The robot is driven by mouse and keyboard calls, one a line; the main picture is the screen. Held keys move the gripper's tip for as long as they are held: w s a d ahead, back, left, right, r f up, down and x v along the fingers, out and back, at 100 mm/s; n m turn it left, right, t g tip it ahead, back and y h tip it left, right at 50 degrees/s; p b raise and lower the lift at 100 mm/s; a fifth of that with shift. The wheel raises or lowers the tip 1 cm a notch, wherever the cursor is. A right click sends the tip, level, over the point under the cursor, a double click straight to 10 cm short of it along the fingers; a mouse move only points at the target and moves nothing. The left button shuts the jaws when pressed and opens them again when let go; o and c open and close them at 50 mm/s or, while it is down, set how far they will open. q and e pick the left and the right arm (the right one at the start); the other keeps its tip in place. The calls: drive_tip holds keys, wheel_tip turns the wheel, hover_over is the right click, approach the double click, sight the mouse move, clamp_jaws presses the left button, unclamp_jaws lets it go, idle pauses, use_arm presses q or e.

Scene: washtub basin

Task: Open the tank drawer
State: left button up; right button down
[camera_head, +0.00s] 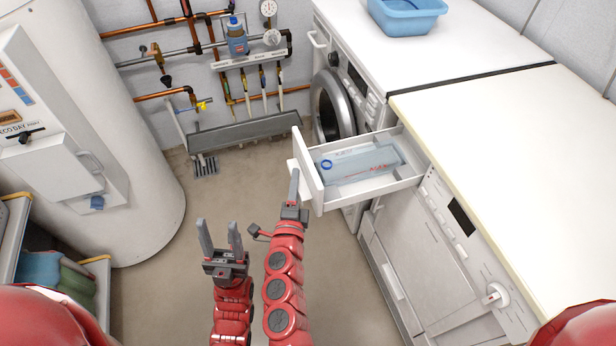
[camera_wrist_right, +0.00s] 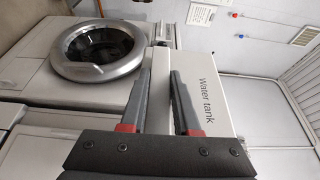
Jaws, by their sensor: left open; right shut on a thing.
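The tank drawer is pulled out from the machine, with its white front panel (camera_head: 308,172) facing left in the head view. A translucent bluish tank (camera_head: 362,163) lies inside it. In the right wrist view the front panel (camera_wrist_right: 211,80) reads "Water tank". My right gripper (camera_head: 294,186) is at the outer face of this panel. My left gripper (camera_head: 219,238) is open and empty, above the floor to the left of my right arm.
A washer with a round door (camera_head: 327,104) stands behind the drawer. A white worktop (camera_head: 500,150) lies to the right, and a blue basin (camera_head: 407,17) sits on the far top. A white cylindrical boiler (camera_head: 130,170) stands at left. The floor (camera_head: 220,195) between is clear.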

drive_tip(key=shift+s+a+f, duration=0.2)
drive_tip(key=shift+a+f, duration=0.15)
drive_tip(key=shift+a, duration=0.05)
drive_tip(key=c, duration=1)
unclamp_jaws()
drive_tip(key=shift+o, duration=1.4)
drive_tip(key=shift+w, duration=0.2)
drive_tip(key=shift+r, duration=0.1)
drive_tip(key=shift+d, duration=0.1)
drive_tip(key=shift+s, duration=0.15)
